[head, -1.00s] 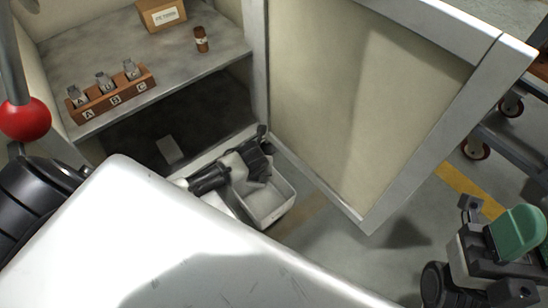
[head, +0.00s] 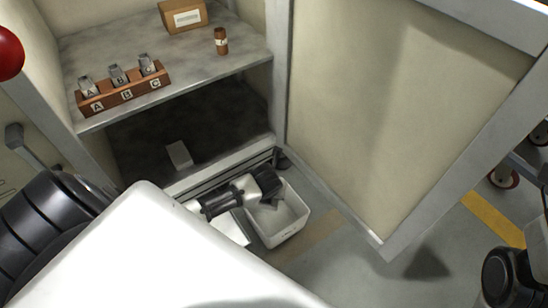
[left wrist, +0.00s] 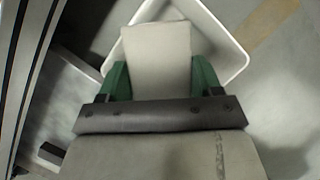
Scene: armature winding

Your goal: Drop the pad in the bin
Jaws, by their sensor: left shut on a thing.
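My left gripper (left wrist: 163,80) has green fingers and is shut on a pale grey pad (left wrist: 158,48), which sticks out past the fingertips in the left wrist view. The bin (left wrist: 238,58) is a white open box. Its rim shows behind and around the pad in that view. In the head view the bin (head: 290,228) stands on the floor in front of the cabinet, and my left gripper (head: 272,197) is over its back left part. The pad is hard to make out there. The pad's height above the bin floor is unclear. My right gripper is out of view.
The cabinet's open door (head: 400,110) stands right of the bin. The upper shelf (head: 200,65) holds a lettered wooden rack (head: 125,90), a brown bottle (head: 221,41) and a cardboard box (head: 183,15). A pale block (head: 179,155) sits in the dark lower compartment.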

